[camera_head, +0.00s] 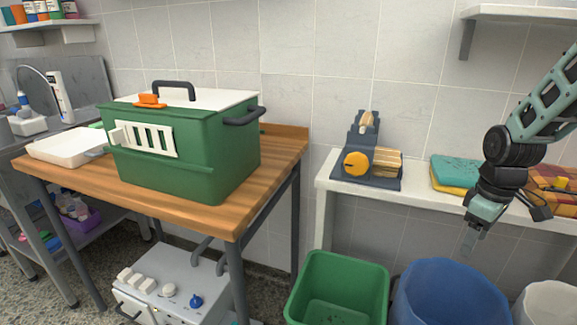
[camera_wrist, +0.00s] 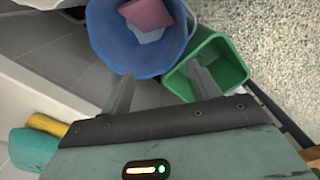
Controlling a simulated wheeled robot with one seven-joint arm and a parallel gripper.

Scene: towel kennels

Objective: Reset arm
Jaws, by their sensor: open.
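My gripper (camera_head: 468,240) hangs from the arm at the right of the head view, pointing down above the blue bin (camera_head: 450,295). In the wrist view its two fingers (camera_wrist: 162,88) stand apart with nothing between them. The blue bin also shows in the wrist view (camera_wrist: 115,50), with a pink and a pale cloth (camera_wrist: 147,14) inside. The green bin (camera_head: 338,290) stands left of the blue one in the head view and shows in the wrist view (camera_wrist: 235,60) beyond one finger.
A green kennel box (camera_head: 215,160) with a white lid sits on the wooden table (camera_head: 235,215) at left. A white shelf (camera_head: 420,195) behind the arm bears folded towels (camera_head: 452,172) and a dark device with an orange knob (camera_head: 356,163). A white bin (camera_head: 548,305) stands at lower right.

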